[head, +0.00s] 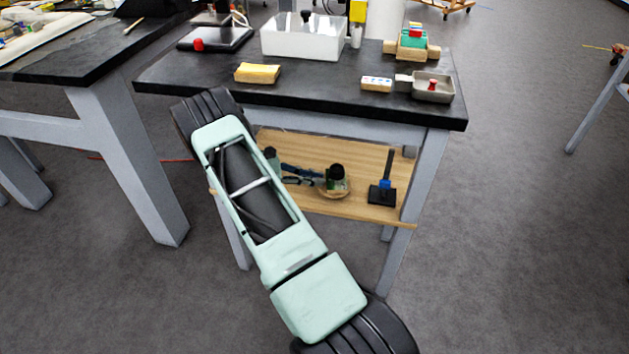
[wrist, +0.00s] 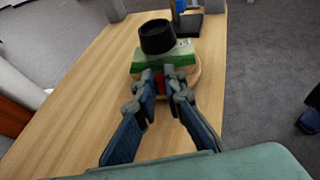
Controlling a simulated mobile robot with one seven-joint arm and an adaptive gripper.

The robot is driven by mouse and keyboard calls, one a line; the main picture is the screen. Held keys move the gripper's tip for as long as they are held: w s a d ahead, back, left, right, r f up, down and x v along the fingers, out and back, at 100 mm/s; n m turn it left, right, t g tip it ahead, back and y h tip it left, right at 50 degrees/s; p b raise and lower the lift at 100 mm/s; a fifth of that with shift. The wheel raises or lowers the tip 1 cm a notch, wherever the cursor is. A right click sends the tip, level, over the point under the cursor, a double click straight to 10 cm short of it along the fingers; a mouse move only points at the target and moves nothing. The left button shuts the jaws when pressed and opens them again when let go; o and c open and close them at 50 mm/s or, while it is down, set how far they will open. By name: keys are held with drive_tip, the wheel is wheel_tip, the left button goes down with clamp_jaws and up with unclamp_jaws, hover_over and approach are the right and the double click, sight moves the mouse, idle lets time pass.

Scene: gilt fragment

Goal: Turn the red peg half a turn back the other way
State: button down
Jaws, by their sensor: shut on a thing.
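The red peg (wrist: 160,83) shows as a small red patch between my fingertips in the wrist view. It is mostly hidden by the fingers, and I cannot make it out in the head view. My gripper (wrist: 160,90) is shut on it, with a finger on each side. In the head view my gripper (head: 308,174) reaches in over the wooden lower shelf from the left. Just beyond the peg is a green block (wrist: 178,57) with a black cylinder (wrist: 157,37) above it, on a round wooden base (wrist: 194,77). The peg's turn angle cannot be told.
A black stand with a blue part (head: 384,187) is on the wooden shelf (head: 360,155) to the right. The dark tabletop (head: 320,82) lies above the shelf, with a white bin (head: 303,40) and a grey tray (head: 440,95) on it. The shelf's near-left part is bare.

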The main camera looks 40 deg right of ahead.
idle(0.4)
drive_tip(key=c, duration=2)
unclamp_jaws()
drive_tip(key=v, duration=0.7)
drive_tip(key=shift+w+a, duration=0.2)
drive_tip(key=shift+c, duration=0.6)
